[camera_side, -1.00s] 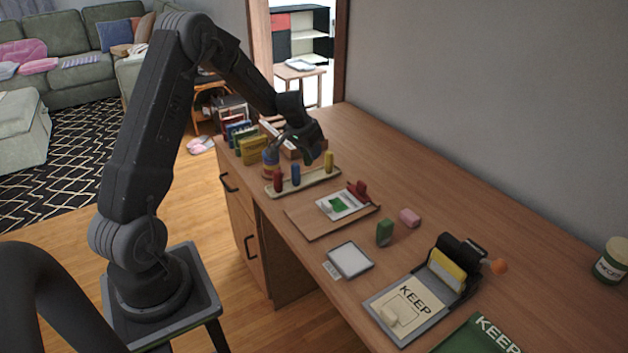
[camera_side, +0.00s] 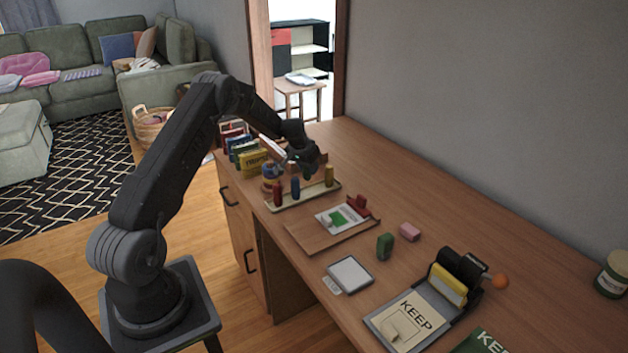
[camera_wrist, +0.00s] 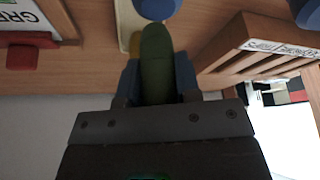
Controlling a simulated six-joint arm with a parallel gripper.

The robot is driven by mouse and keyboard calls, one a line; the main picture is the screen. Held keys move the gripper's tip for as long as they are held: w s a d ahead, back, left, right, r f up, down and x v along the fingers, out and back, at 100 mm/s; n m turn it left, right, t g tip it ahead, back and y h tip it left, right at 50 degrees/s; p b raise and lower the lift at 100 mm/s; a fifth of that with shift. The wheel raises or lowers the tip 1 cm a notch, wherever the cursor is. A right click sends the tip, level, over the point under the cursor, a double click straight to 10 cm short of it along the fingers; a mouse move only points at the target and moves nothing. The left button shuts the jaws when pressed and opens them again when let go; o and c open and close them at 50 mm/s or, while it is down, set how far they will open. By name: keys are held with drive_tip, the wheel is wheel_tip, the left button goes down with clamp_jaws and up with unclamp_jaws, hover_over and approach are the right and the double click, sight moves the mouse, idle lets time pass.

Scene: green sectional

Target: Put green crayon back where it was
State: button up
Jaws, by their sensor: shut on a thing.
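The green crayon (camera_wrist: 157,65) is held between my gripper's fingers in the wrist view. My gripper (camera_side: 307,168) is shut on it above the cream tray (camera_side: 313,193), over the space between the blue crayon (camera_side: 295,187) and the yellow crayon (camera_side: 329,175). The red crayon (camera_side: 277,196) stands at the tray's left end. In the wrist view, the blue crayon (camera_wrist: 157,8) shows just past the green tip, and the tray (camera_wrist: 124,22) lies beside it. In the side view the green crayon is mostly hidden by my gripper; whether its lower end touches the tray I cannot tell.
A blue jar (camera_side: 270,178) and a row of boxes (camera_side: 251,160) stand left of the tray. A wooden rack (camera_wrist: 262,45) is close by in the wrist view. A board with a green-marked card (camera_side: 338,218) and a red object (camera_side: 361,203) lies in front.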

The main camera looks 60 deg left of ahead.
drive_tip(key=shift+w+d+f, duration=0.45)
drive_tip(key=shift+w+f, duration=0.25)
drive_tip(key=shift+w, duration=0.15)
drive_tip(key=shift+f, duration=1.85)
drive_tip(key=shift+f, duration=0.15)
drive_tip(key=o, duration=0.9)
